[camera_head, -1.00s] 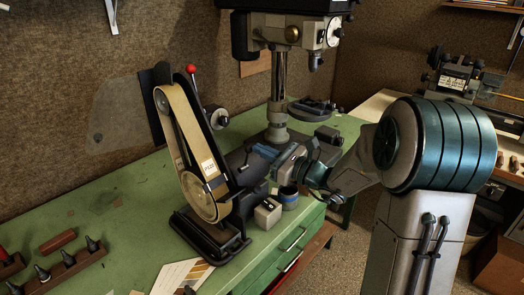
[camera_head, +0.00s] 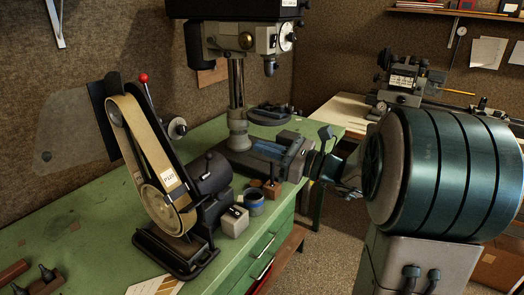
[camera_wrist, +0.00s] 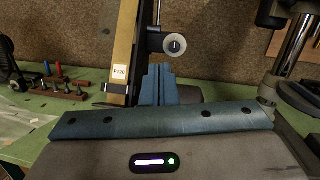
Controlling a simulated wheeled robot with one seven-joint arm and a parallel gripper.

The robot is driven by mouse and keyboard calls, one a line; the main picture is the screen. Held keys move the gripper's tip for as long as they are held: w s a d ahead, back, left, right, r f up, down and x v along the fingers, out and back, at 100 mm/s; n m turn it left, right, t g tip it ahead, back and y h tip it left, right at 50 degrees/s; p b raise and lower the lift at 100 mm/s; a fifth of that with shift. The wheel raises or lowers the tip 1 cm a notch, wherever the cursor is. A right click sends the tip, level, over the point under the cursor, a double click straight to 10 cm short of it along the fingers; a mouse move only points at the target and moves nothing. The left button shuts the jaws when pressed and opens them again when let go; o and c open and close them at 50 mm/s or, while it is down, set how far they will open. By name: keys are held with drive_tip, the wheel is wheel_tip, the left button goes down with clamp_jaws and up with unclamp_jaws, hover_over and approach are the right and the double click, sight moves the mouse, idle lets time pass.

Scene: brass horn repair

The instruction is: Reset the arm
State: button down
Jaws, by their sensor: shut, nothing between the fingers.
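My gripper (camera_wrist: 158,86) shows in the wrist view as two blue-grey fingers held together, with nothing between them. The fingers point at the workshop wall, just right of the belt sander (camera_wrist: 124,50) with its P120 label. In the head view, the lower part of my arm reaches in from the right beside the drill press table. The belt sander (camera_head: 150,175) stands on the green workbench (camera_head: 85,215), left of my arm.
The drill press (camera_head: 237,95) rises at the back of the bench. A small cup (camera_head: 254,204) and a light box (camera_head: 234,221) sit by the bench's front edge. A lathe-like machine (camera_head: 402,85) stands behind on the right. Floor shows between bench and arm.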

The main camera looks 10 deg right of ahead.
drive_tip(key=s+a+f+n+g+h, duration=0.2)
drive_tip(key=s+a+f+n+g, duration=0.25)
drive_tip(key=s, duration=0.25)
drive_tip(key=s+a+f+n+g+h, duration=0.2)
drive_tip(key=s+a+f+n+g, duration=0.2)
drive_tip(key=s+a+n+g, duration=0.15)
drive_tip(key=s+d+f+n+t+h, duration=0.1)
drive_tip(key=s+d+f+n+h, duration=0.4)
drive_tip(key=s+d+n+h, duration=0.4)
drive_tip(key=s+n+h, duration=0.1)
drive_tip(key=n+h, duration=0.1)
drive_tip(key=n, duration=0.3)
drive_tip(key=shift+s+d, duration=0.15)
drive_tip(key=shift+d, duration=0.15)
